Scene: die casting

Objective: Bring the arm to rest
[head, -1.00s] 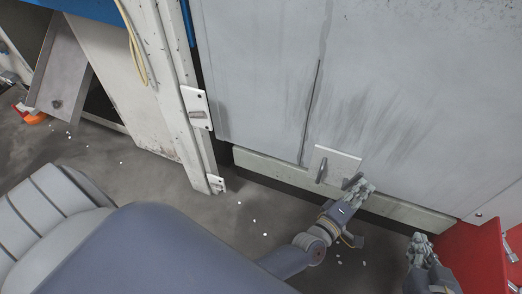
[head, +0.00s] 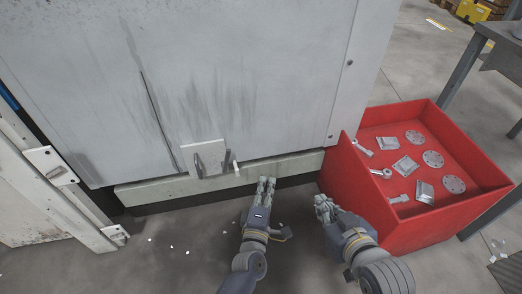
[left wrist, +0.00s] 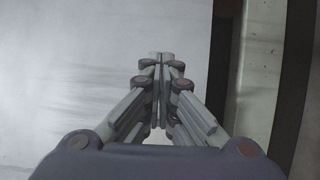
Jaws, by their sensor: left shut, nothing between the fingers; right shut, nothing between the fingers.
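My left gripper (head: 266,186) is in the lower middle of the head view, in front of the lower edge of the grey machine panel. It is shut and empty, and its closed fingers also show in the left wrist view (left wrist: 160,62) against the pale panel. My right gripper (head: 322,201) is to its right, close to the left side of the red bin. It is shut and empty.
The grey machine panel (head: 255,75) has a plate with handles (head: 205,157) low down. A red bin (head: 425,235) at the right holds several metal castings (head: 405,166). A grey table (head: 475,60) stands behind it. White bits lie on the floor at the left.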

